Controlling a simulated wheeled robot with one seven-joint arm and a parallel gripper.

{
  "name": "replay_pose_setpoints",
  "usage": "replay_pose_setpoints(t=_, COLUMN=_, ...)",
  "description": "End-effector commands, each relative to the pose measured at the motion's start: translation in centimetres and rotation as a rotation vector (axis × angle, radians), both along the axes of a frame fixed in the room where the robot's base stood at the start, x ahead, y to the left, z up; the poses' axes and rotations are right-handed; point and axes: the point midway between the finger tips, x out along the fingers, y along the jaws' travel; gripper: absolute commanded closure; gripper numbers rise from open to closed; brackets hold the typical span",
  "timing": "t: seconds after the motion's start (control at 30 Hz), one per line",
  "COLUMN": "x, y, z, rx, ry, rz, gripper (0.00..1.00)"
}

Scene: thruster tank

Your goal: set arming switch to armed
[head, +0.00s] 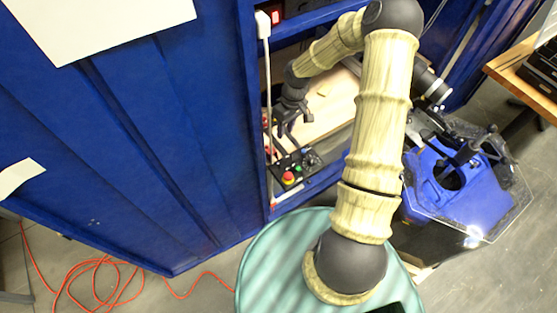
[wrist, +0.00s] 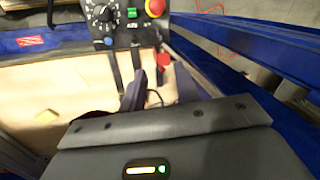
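A black control box (head: 311,161) sits low inside the blue cabinet, below my gripper (head: 292,124). It carries a red mushroom button (head: 288,178) and a green button (head: 298,169). In the wrist view the box (wrist: 90,32) is at the top, with a black rotary knob (wrist: 103,14), a green switch (wrist: 131,12), a blue button (wrist: 108,41) and the red button (wrist: 155,7). No label shows which control is the arming switch, and its position is unreadable. My gripper (wrist: 153,72) is open, its fingers apart and clear of the box.
A pale wooden board (wrist: 60,85) lies beside the box. A red-tipped part (wrist: 163,60) is close to my right fingertip. The blue cabinet post (wrist: 240,50) stands close on the right. A clear-topped blue device (head: 470,190) is outside the cabinet. An orange cable (head: 95,275) lies on the floor.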

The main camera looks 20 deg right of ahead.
Motion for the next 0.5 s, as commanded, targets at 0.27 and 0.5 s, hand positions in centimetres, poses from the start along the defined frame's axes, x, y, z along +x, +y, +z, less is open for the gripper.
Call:
replay_pose_setpoints(t=0.27, x=-0.5, y=0.7, z=-3.7, rx=0.001, ry=0.005, rz=0.001, gripper=0.69)
replay_pose_setpoints(t=0.5, x=-0.9, y=1.5, z=-7.7, rx=0.001, ry=0.004, rz=0.003, gripper=0.69)
